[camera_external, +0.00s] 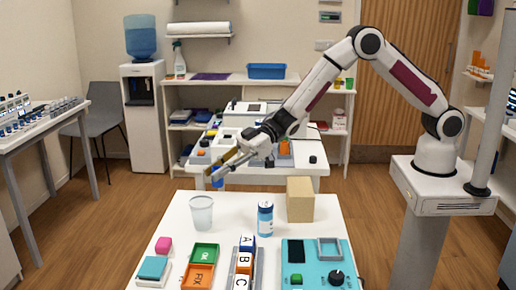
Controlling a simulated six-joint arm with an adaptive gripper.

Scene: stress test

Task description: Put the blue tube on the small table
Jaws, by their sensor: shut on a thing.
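The blue tube (217,181) hangs small and roughly upright at the tips of my gripper (222,168). My gripper is shut on its upper part, and the fingers hide some of it. In the picture the tube appears just above the back left edge of the white front table (223,238). I cannot tell its exact height or depth. Another white table (305,168) stands behind, carrying equipment. I cannot tell from the picture which of the two is the small table.
On the front table stand a clear cup (202,213), a blue-and-white bottle (265,219) and a tan box (300,200).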

